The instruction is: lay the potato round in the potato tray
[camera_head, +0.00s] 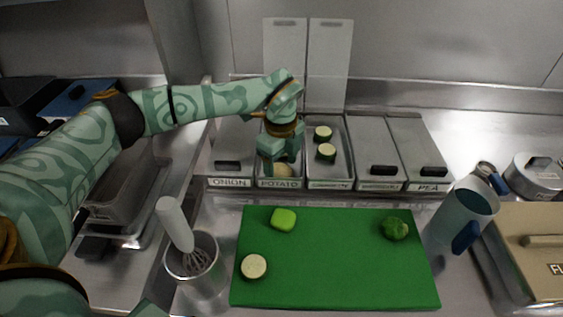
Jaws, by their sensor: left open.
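The potato tray, labelled POTATO (279,184), stands in the row of bins at the back, with its lid up. A pale potato round (284,170) lies low in the front part of this tray, partly covered by my gripper. My left gripper (279,162) points down into the tray just above and around the round. Its jaws are open; whether a finger touches the round cannot be told. My right gripper is not in view.
A closed ONION bin (233,150) stands left of the tray; an open bin with green-rimmed slices (326,152) stands right. A green board (335,265) in front holds a pale round slice (254,267) and green vegetables. A whisk pot (193,272) and jug (462,218) flank it.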

